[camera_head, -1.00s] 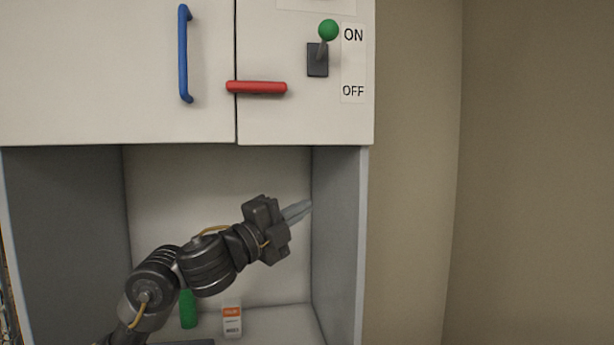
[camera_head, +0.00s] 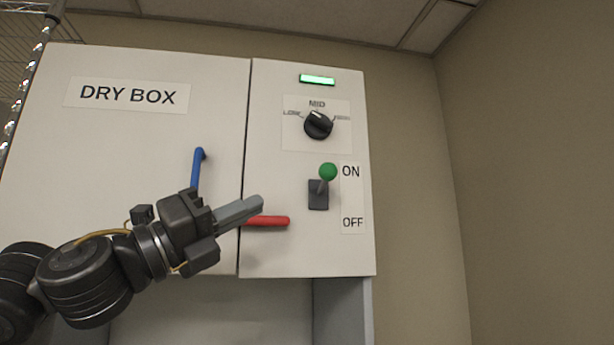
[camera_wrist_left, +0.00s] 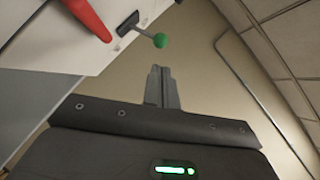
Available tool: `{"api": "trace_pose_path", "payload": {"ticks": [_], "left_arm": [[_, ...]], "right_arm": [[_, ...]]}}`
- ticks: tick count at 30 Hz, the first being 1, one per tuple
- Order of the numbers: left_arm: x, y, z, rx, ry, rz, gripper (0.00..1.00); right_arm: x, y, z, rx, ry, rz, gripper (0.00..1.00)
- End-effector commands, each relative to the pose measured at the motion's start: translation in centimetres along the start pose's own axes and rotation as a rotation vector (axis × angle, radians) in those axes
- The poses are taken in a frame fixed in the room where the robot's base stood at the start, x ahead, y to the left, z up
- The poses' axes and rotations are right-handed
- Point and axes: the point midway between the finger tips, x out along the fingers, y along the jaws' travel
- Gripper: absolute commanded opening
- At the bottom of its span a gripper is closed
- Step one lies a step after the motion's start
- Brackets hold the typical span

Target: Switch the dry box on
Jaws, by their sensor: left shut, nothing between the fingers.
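The dry box (camera_head: 130,130) is a white wall cabinet labelled DRY BOX. Its switch lever (camera_head: 328,172) has a green knob and points up beside the ON label. A lamp (camera_head: 317,79) above it glows green. The knob also shows in the left wrist view (camera_wrist_left: 160,40). My left gripper (camera_head: 258,203) is shut and empty, in front of the cabinet and left of the lever, apart from it. It covers part of the blue handle and overlaps the left end of the red handle in the head view. My right gripper is not in view.
A black dial (camera_head: 318,125) with its mark near MID sits above the switch. The red handle (camera_head: 268,221) and the blue handle (camera_head: 198,165) stick out from the doors. A beige wall (camera_head: 420,200) is right of the cabinet. An open recess lies below.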

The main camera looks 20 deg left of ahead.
Motion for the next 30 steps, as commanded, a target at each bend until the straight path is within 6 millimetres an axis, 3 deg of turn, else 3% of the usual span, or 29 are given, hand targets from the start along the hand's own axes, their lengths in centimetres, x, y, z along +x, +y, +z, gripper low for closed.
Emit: {"api": "trace_pose_path", "payload": {"ticks": [6,15,21,30], "left_arm": [[5.0,-0.3,0.3,-0.006,0.004,0.0,0.0],[10.1,-0.2,0.2,-0.005,0.002,0.001,0.0],[11.5,-0.1,0.1,-0.003,0.0,0.0,0.0],[11.7,0.0,0.0,-0.002,-0.001,0.0,0.0]], "right_arm": [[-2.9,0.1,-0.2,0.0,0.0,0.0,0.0],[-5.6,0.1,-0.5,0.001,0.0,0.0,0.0],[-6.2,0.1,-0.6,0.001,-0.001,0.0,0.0],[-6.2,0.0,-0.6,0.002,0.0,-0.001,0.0]]}}
